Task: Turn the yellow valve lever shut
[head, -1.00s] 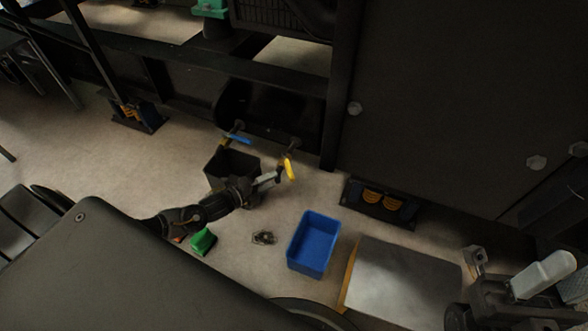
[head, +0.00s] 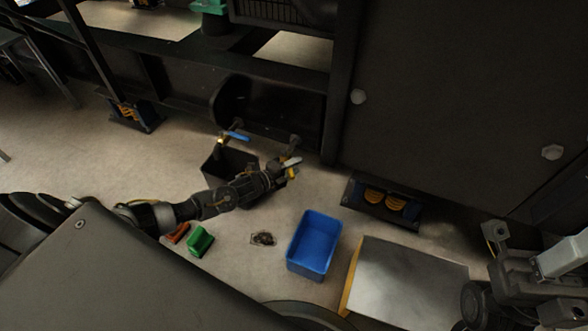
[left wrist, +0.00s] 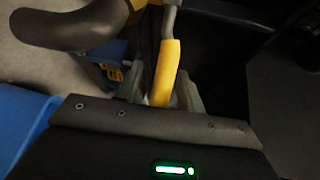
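The yellow valve lever (head: 291,172) hangs from a pipe fitting at the frame's lower edge, partly hidden by my left gripper (head: 288,164) in the head view. In the left wrist view the yellow lever (left wrist: 168,66) runs down between the two fingers of my left gripper (left wrist: 160,98). The fingers stand apart, one on each side of the lever, with what look like narrow gaps. Parts of my right arm show at the lower right of the head view; its finger opening cannot be made out.
A blue-handled valve (head: 238,136) is just left of the yellow one, above a dark open box (head: 222,165). A blue bin (head: 314,244), a green object (head: 200,241), a red object (head: 178,233) and a grey plate (head: 408,284) are on the floor. A dark panel (head: 440,90) rises at right.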

